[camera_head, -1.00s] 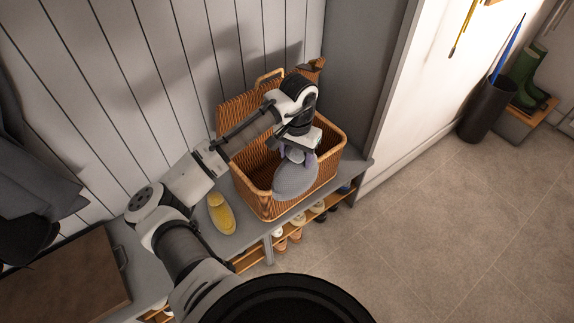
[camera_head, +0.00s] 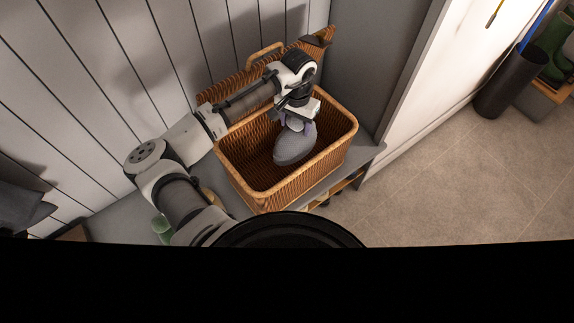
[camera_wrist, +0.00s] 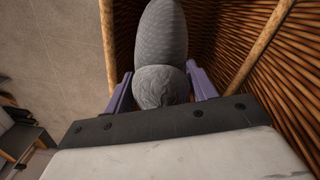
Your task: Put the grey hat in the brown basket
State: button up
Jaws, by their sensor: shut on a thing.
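The grey hat (camera_head: 294,146) hangs from my gripper (camera_head: 297,124) over the open brown basket (camera_head: 337,152). In the head view the hat shows within the basket's opening, apart from the rim; its exact height cannot be told. In the wrist view the grey hat (camera_wrist: 162,45) lies between the two purple fingers of my gripper (camera_wrist: 162,88), which are shut on its near part. The basket's wicker wall (camera_wrist: 285,75) is to the right of the hat there. The basket's lid (camera_head: 230,103) stands raised behind it.
The basket stands on a grey bench (camera_head: 366,153) against a panelled wall, with a grey side panel (camera_head: 365,65) to its right. A black bin (camera_head: 508,85) and green boots (camera_head: 553,48) stand at far right. The open floor (camera_head: 440,180) is clear.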

notch_tip(320, 180, down, 14)
jog(key=shift+f+p, duration=0.2)
jog(key=shift+p, duration=0.5)
jog(key=w+a+f+p, duration=0.1)
jog(key=w+a+f, duration=0.1)
jog(key=w, duration=0.1)
jog(key=shift+w+a+p, duration=0.15)
jog(key=shift+a+p, duration=0.15)
jog(key=shift+p, duration=0.1)
jog(key=o, duration=1.3)
notch_tip(320, 180, up, 12)
jog(key=shift+r+b, duration=0.1)
jog(key=shift+b, duration=0.65)
